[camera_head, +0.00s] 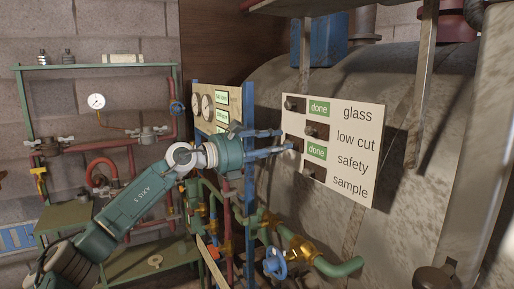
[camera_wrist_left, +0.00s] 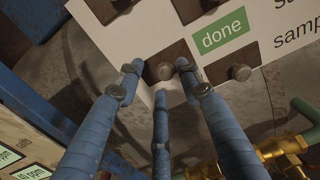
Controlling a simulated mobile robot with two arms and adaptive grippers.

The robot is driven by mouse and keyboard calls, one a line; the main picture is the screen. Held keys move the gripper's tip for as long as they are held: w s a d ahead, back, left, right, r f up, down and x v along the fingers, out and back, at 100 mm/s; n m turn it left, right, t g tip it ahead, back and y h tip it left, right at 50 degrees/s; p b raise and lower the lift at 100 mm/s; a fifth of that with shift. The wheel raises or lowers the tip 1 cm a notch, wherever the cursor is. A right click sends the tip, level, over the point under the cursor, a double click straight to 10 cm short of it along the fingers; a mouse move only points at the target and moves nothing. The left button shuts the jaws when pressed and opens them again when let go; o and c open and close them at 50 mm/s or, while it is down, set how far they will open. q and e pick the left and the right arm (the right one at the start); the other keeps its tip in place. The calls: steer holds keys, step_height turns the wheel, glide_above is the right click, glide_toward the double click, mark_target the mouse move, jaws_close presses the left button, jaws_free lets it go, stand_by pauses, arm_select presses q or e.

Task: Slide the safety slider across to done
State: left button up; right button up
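The white panel (camera_head: 362,150) carries rows labelled glass, low cut, safety and sample. The safety slider (camera_head: 294,146) is a dark plate with a round knob at the left end of its row. The green "done" label (camera_head: 317,151) shows uncovered to its right. My left gripper (camera_head: 281,141) is at the panel's left edge. In the left wrist view its fingertips (camera_wrist_left: 158,78) stand either side of the safety knob (camera_wrist_left: 160,68), with narrow gaps. The third finger is below. The gripper looks open around the knob. My right gripper is in neither view.
The glass slider (camera_head: 290,104) is at left with its "done" label showing. The low cut slider (camera_head: 311,131) and sample slider (camera_head: 309,174) sit further right, close to the safety row. A blue post (camera_head: 248,160) stands left of the panel, and brass pipework (camera_head: 303,249) lies below.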

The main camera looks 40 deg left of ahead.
arm_select(q)
steer(key=v, duration=1)
steer(key=shift+s+a, duration=0.15)
steer(key=shift+s, duration=0.1)
stand_by(0.5)
